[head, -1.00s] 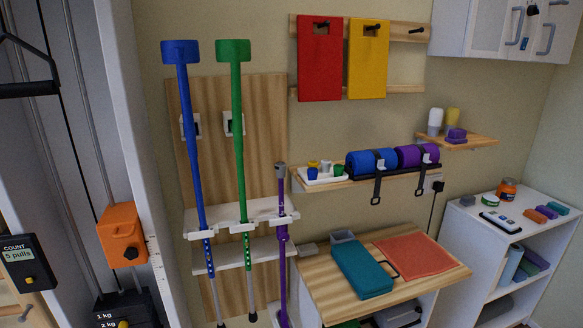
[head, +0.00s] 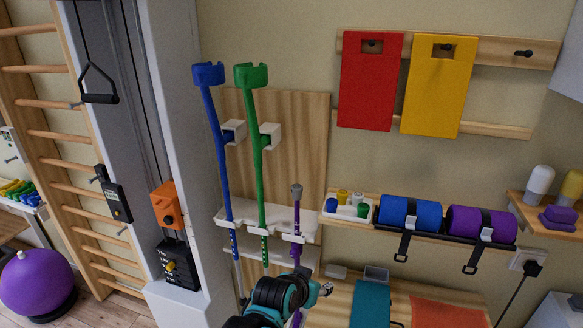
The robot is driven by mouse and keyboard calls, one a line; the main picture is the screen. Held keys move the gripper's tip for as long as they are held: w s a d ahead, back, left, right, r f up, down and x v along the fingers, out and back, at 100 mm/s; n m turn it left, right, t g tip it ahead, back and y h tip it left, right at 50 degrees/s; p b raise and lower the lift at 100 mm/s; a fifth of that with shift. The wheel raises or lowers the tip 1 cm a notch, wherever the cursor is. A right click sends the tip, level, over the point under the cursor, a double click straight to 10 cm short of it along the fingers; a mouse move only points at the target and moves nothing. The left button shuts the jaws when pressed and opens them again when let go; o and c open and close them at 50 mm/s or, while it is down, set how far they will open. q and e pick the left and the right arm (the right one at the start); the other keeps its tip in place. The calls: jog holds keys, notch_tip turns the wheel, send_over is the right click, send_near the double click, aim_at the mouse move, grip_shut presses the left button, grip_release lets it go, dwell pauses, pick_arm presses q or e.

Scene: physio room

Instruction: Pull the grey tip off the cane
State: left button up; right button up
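The purple cane (head: 296,222) stands upright in the white rack, right of the green crutch. The grey tip (head: 296,190) is on its upper end, and nothing touches it. My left arm comes in from the bottom, left of centre, in front of the cane's lower part. My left gripper (head: 326,288) is well below the tip and a little to its right. It is small and partly hidden by the wrist, so its opening is unclear. It appears empty. My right gripper is out of view.
A blue crutch (head: 216,150) and a green crutch (head: 256,160) stand left of the cane. A tray (head: 346,211) of small coloured pieces sits on a shelf to its right. A blue roll (head: 405,213) lies beyond it. The wooden top (head: 335,305) is below.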

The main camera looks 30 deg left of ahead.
pick_arm(q)
jog(key=w+a+r+t+p, duration=0.1)
jog(key=w+a+r+p, duration=0.45)
jog(key=r, duration=0.35)
jog(key=n+t+y+p, duration=0.2)
jog(key=p, duration=0.7)
send_near(295, 195)
jog(key=w, duration=0.2)
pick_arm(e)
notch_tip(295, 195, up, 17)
pick_arm(q)
jog(key=b+x, duration=0.1)
jog(key=x, duration=0.1)
jog(key=b+x, duration=0.1)
jog(key=x, duration=0.2)
jog(key=b+x, duration=0.2)
jog(key=x, duration=0.1)
jog(key=shift+s+a+f, duration=0.1)
jog(key=shift+a+f, duration=0.05)
jog(key=shift+f, duration=0.2)
jog(key=shift+b+x, duration=0.45)
jog(key=shift+x, duration=0.45)
jog(key=shift+r, duration=0.15)
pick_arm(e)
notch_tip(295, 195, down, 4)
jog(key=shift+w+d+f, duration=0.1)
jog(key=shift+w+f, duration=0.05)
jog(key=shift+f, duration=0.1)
pick_arm(q)
grip_shut()
